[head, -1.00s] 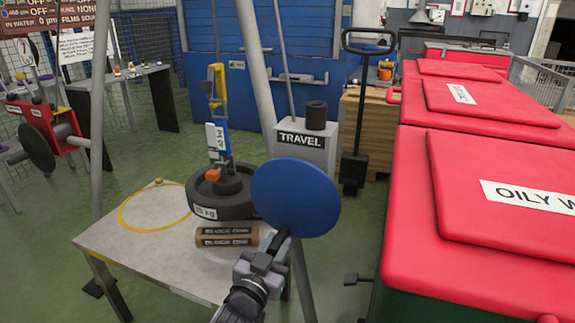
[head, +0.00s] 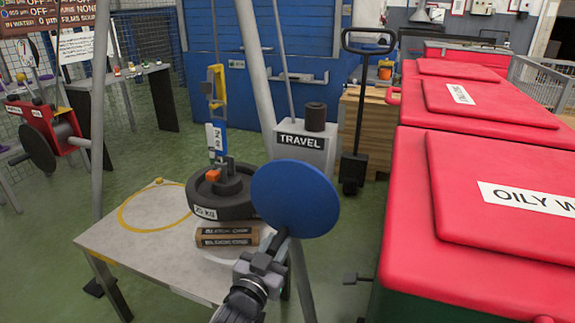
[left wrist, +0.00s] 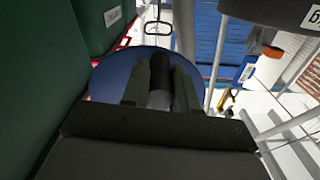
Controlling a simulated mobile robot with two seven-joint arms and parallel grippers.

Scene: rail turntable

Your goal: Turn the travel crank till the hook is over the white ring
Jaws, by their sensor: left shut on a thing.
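The travel crank is a blue disc (head: 295,198) at the centre, also in the left wrist view (left wrist: 112,78). My left gripper (head: 268,258) is at its near side. In the left wrist view its two fingers (left wrist: 160,88) are shut on the crank's black handle (left wrist: 163,70). The hoist hook block (head: 216,105), yellow and blue with a label, hangs down to a dark round 25 kg weight (head: 240,208). The hook tip is too small to tell. My right gripper is not seen.
A grey table (head: 105,240) bears a yellow ring (head: 122,218) at its left. A TRAVEL box (head: 318,158) with a dark cylinder (head: 316,117) stands behind the disc. Red-lidded bins (head: 405,230) fill the right side. Grey poles (head: 258,80) stand around the table.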

